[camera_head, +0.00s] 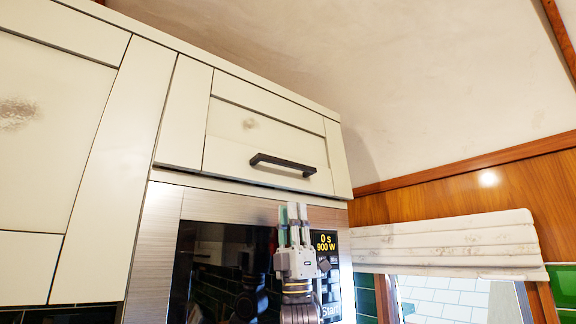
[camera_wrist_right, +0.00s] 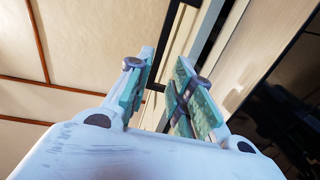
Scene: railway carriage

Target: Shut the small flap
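The small flap (camera_head: 262,138) is a cream panel with a black bar handle (camera_head: 283,165), above the microwave in the head view. It looks nearly flush with the cabinet, with a thin dark gap along its lower edge; I cannot tell if it is fully shut. My right gripper (camera_head: 293,212) points up in front of the microwave, below the handle. In the right wrist view my right gripper (camera_wrist_right: 158,92) has its green-padded fingers apart, with nothing between them. A black bar, likely the handle, shows beyond the fingertips. My left gripper is not in view.
The microwave (camera_head: 210,238) has a dark glass door and a lit display reading 0 s, 900 W. A larger cream cabinet door (camera_head: 50,140) stands at the left. A window with a pale blind (camera_head: 450,243) is at the right. Free air lies right of the cabinet.

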